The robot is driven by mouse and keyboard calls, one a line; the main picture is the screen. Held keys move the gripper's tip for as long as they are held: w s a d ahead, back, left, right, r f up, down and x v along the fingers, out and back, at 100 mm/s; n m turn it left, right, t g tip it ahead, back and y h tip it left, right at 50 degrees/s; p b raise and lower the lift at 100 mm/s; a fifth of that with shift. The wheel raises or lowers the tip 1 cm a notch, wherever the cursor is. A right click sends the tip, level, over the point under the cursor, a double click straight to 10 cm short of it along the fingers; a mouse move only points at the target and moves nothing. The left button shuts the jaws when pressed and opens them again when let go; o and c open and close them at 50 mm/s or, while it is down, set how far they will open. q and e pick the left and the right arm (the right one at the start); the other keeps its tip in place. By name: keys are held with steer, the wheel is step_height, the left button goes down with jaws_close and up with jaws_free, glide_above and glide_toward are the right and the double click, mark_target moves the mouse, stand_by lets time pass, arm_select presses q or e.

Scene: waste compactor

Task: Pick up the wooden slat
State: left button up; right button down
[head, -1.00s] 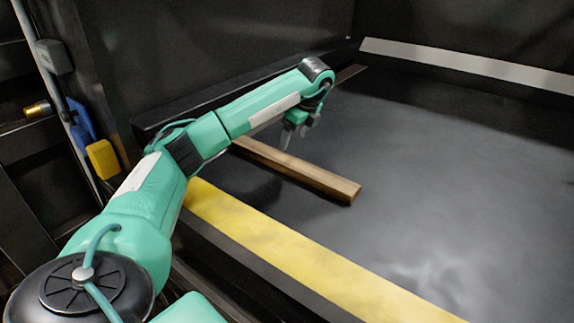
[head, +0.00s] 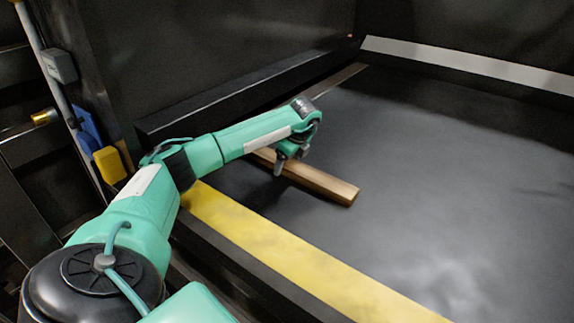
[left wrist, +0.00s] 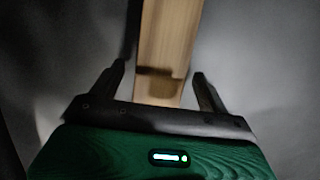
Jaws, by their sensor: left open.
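The wooden slat (head: 325,183) is a long light-brown bar lying on the dark compactor floor, its near end toward the right. My arm hides its far part in the head view. My left gripper (head: 280,168) is over the slat's left part, pointing down. In the left wrist view the slat (left wrist: 168,45) runs between the two open fingers of the left gripper (left wrist: 158,82), with a gap on both sides. A dark shadow band crosses the slat there. I cannot tell how far the fingertips are above the floor. My right gripper does not show.
A yellow strip (head: 300,250) marks the compactor's front edge. A dark wall ledge (head: 240,95) runs along the left, behind my arm. A pale strip (head: 470,65) lines the back. The floor (head: 450,180) to the right of the slat is clear.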

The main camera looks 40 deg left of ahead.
arm_select(q)
steer(key=shift+c, duration=0.2)
steer(key=c, duration=1.4)
steer(key=shift+r, duration=0.1)
